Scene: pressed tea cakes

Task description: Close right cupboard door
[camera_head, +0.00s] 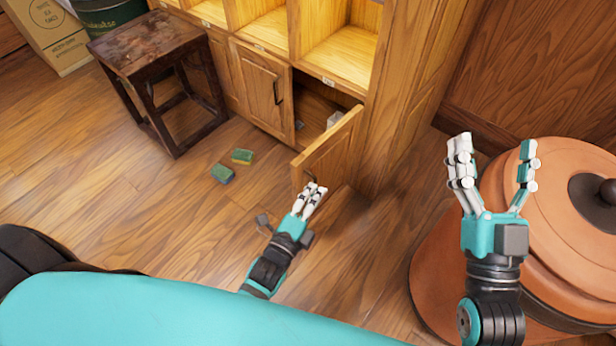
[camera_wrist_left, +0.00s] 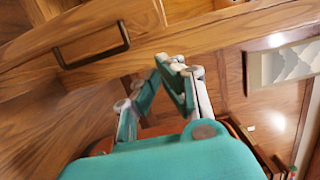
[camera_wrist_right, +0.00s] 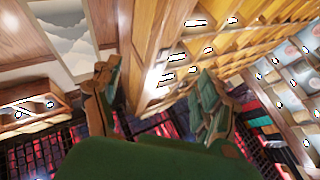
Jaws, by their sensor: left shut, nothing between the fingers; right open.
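The right cupboard door (camera_head: 329,150) stands ajar at the bottom of the wooden cabinet, swung outward, with part of the interior showing behind it. My left gripper (camera_head: 313,190) is shut and empty, at the lower outer part of this door; I cannot tell whether it touches. In the left wrist view the gripper (camera_wrist_left: 178,65) is in front of wood panels, with a dark handle (camera_wrist_left: 92,45) to its upper left. My right gripper (camera_head: 496,150) is open and empty, raised to the right of the cabinet, above the round clay-coloured vessel.
The left cupboard door (camera_head: 262,92) is shut. A dark wooden stool (camera_head: 150,50) stands left of the cabinet. Two sponges (camera_head: 222,173) lie on the floor. A large lidded clay-coloured vessel (camera_head: 440,262) fills the lower right.

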